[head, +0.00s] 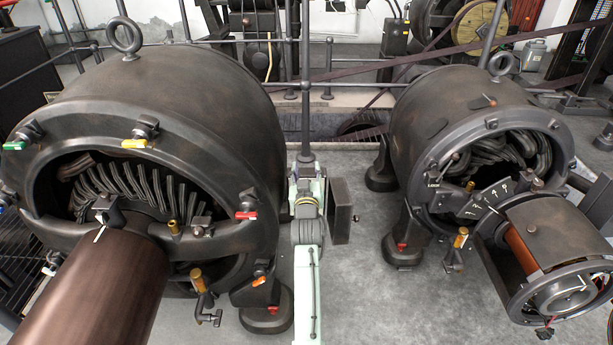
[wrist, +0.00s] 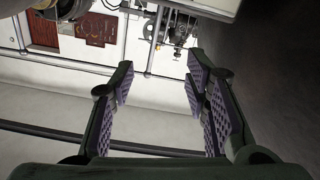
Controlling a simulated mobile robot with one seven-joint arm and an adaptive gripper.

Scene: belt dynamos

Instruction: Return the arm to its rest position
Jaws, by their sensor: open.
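My gripper (wrist: 160,78) shows in the wrist view with its dark green fingers spread wide apart. Their purple ridged pads face each other, and nothing is between them. Beyond the fingers are a pale floor or wall surface, a rail and some machinery. In the head view my pale green arm (head: 308,265) stands in the gap between two large dark machines. I cannot make out the gripper's fingers in that view.
The large left dynamo (head: 185,90) stands close to my arm, with a brown cylinder (head: 95,290) at its front. The smaller right dynamo (head: 440,105) stands across a strip of bare grey floor (head: 355,280). Railings (head: 345,87) and belts (head: 455,50) run behind.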

